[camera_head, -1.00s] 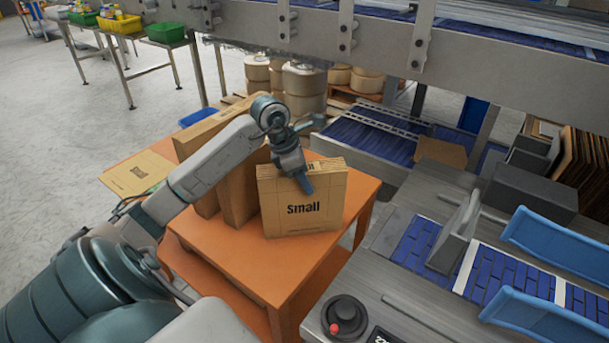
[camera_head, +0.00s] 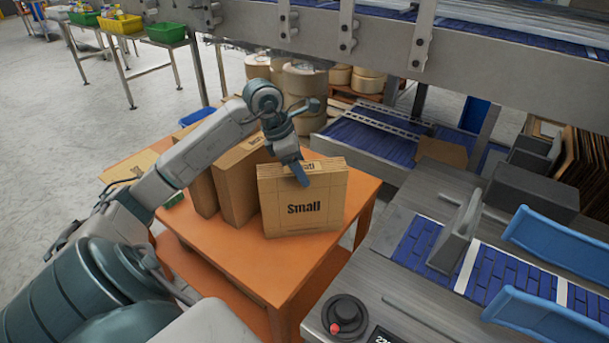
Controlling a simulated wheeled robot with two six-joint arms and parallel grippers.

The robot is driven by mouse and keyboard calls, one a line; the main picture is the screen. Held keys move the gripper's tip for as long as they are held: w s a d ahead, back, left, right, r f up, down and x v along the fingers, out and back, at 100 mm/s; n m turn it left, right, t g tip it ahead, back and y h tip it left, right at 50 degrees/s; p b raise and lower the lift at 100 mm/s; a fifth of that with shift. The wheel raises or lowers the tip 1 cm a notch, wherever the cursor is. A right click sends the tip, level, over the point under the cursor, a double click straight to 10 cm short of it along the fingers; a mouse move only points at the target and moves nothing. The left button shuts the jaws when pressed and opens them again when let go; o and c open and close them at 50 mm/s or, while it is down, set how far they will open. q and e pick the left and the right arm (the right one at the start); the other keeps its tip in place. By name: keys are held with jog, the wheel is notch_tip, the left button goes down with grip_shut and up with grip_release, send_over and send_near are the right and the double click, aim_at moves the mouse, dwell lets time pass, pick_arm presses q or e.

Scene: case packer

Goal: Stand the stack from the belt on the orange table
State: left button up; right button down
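A cardboard stack (camera_head: 302,208) marked "Small" stands upright on the orange table (camera_head: 286,262), near its middle. My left gripper (camera_head: 301,176) is at the top edge of this stack, with one blue-grey finger showing in front of its face. The other finger is hidden, so I cannot tell whether the gripper is closed on the stack. More brown cardboard stacks (camera_head: 239,190) stand upright just left of it, partly behind my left arm. The belt (camera_head: 414,240) on the right has blue slats and no stack on the part I see. My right gripper is not in view.
A grey upright plate (camera_head: 456,232) and blue guide rails (camera_head: 556,248) stand on the belt machine at right. The table's front part is bare.

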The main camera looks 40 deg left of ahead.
pick_arm(q)
jog(key=b+v, duration=0.1)
jog(key=v, duration=0.7)
jog(key=shift+s+r, duration=0.15)
jog(key=shift+r, duration=0.1)
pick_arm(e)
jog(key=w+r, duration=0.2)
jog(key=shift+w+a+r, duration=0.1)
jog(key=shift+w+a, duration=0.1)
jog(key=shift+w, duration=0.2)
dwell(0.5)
